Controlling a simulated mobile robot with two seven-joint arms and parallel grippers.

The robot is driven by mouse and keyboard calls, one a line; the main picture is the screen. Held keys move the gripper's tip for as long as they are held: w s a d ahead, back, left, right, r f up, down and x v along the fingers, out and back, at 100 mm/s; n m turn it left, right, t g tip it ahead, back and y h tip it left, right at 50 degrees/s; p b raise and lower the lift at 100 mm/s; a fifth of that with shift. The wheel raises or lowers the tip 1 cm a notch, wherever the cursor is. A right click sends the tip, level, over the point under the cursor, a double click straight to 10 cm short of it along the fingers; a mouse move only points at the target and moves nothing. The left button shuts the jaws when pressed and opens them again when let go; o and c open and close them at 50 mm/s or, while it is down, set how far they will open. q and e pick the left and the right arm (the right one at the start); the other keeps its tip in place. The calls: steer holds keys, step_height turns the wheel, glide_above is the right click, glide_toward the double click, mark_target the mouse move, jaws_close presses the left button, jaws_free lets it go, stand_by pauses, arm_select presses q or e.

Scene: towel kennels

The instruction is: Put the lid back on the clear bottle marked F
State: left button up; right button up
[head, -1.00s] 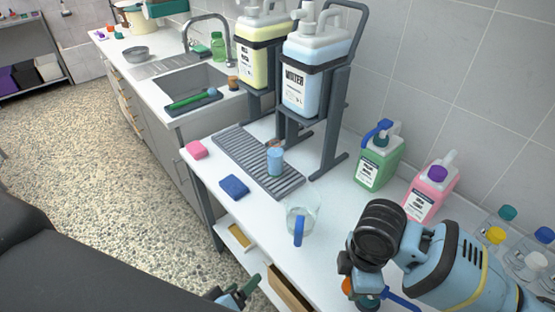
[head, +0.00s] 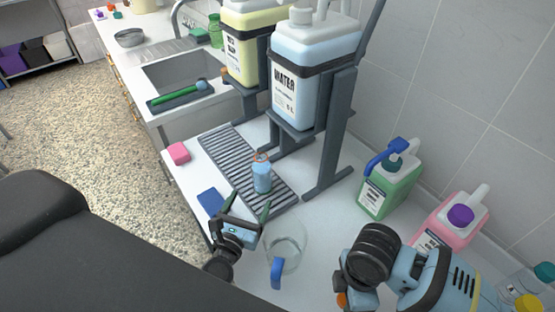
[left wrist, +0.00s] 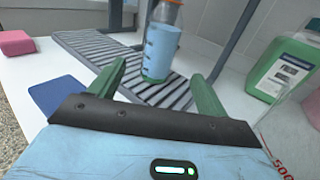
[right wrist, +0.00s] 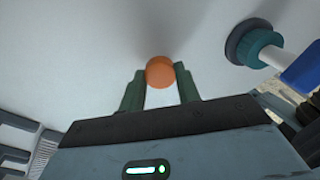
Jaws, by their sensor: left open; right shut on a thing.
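A clear bottle (head: 262,178) with blue liquid stands upright on the ribbed grey drip tray (head: 222,145); an orange rim shows at its neck. It also shows in the left wrist view (left wrist: 162,52), where its top is cut off. I cannot read an F on it. My left gripper (head: 245,207) is open and empty, in front of the bottle and apart from it; in the left wrist view its fingers (left wrist: 158,74) point towards the bottle. My right gripper (right wrist: 160,86) is shut on a small round orange lid (right wrist: 160,70), above a white surface. In the head view my right arm mostly hides it.
A clear measuring jug with a blue handle (head: 277,272) stands between my grippers. A blue sponge (head: 210,201) and a pink sponge (head: 179,153) lie near the front edge. The water container (head: 300,95) stands on a frame behind the bottle. Green (head: 388,190) and pink jugs (head: 452,225) stand right.

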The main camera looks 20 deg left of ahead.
mark_target(259, 184)
arm_select(q)
steer(key=shift+s+f, duration=0.1)
steer(key=shift+s, duration=0.05)
arm_select(e)
steer(key=shift+f, duration=0.1)
arm_select(q)
steer(key=w, duration=0.6)
steer(key=shift+a, duration=0.3)
arm_select(e)
steer(key=shift+w+r, duration=0.15)
steer(key=shift+r, duration=0.25)
arm_select(q)
steer(key=shift+w, duration=0.4)
steer(key=shift+w, duration=0.15)
steer(key=w, duration=0.5)
steer(key=shift+a+f, duration=0.15)
steer(key=shift+a, duration=0.15)
arm_select(e)
steer(key=shift+s+f, duration=0.2)
steer(key=shift+f, duration=0.4)
